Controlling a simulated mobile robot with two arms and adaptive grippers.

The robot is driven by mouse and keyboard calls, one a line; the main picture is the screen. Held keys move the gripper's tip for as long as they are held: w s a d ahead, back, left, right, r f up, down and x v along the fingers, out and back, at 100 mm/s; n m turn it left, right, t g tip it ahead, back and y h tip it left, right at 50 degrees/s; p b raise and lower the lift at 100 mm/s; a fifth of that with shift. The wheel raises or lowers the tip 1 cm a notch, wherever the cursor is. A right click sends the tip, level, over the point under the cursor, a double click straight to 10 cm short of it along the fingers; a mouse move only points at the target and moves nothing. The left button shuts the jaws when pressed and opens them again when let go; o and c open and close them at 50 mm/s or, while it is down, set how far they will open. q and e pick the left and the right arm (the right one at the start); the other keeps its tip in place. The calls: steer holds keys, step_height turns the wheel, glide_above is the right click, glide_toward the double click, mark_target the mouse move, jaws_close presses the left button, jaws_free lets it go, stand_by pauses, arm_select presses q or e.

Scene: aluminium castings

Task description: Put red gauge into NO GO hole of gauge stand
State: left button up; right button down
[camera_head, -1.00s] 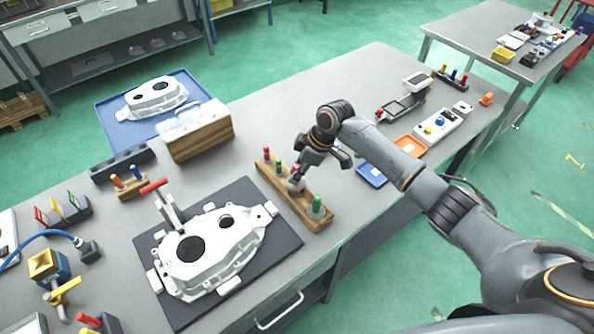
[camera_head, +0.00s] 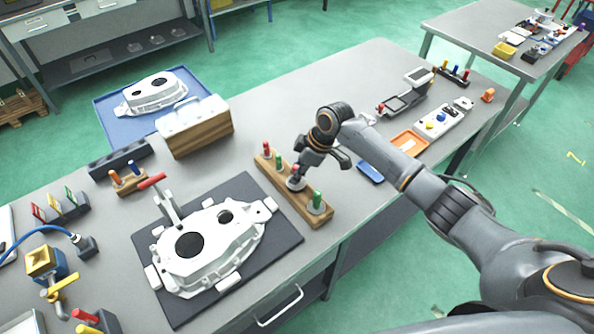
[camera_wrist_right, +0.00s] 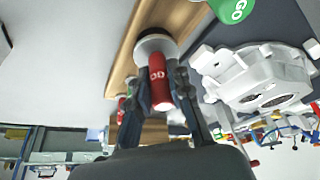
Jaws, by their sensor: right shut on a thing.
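The wooden gauge stand (camera_head: 281,189) lies on the bench, right of the dark mat. A red gauge and a green gauge (camera_head: 278,160) stand at its far end. Another green gauge (camera_head: 316,200) stands at its near end. My right gripper (camera_head: 297,180) is over the stand, just beyond that near green gauge. In the right wrist view its fingers are shut on a red gauge (camera_wrist_right: 159,90) with white lettering. The gauge's end meets a pale round collar (camera_wrist_right: 156,44) on the stand. The hole itself is hidden, so how deep the gauge sits cannot be told. My left gripper is not in view.
A white casting (camera_head: 212,245) lies on the dark mat (camera_head: 278,243) left of the stand. A wooden block (camera_head: 200,138) stands behind. A blue tray (camera_head: 370,172) and an orange tray (camera_head: 408,144) lie to the right. Bare bench lies beyond the stand.

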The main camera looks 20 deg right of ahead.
steer(key=shift+f+b, duration=0.5)
steer(key=shift+f, duration=0.4)
steer(key=c, duration=1.1)
jaws_free()
steer(key=shift+c, duration=0.2)
steer(key=v, duration=1.2)
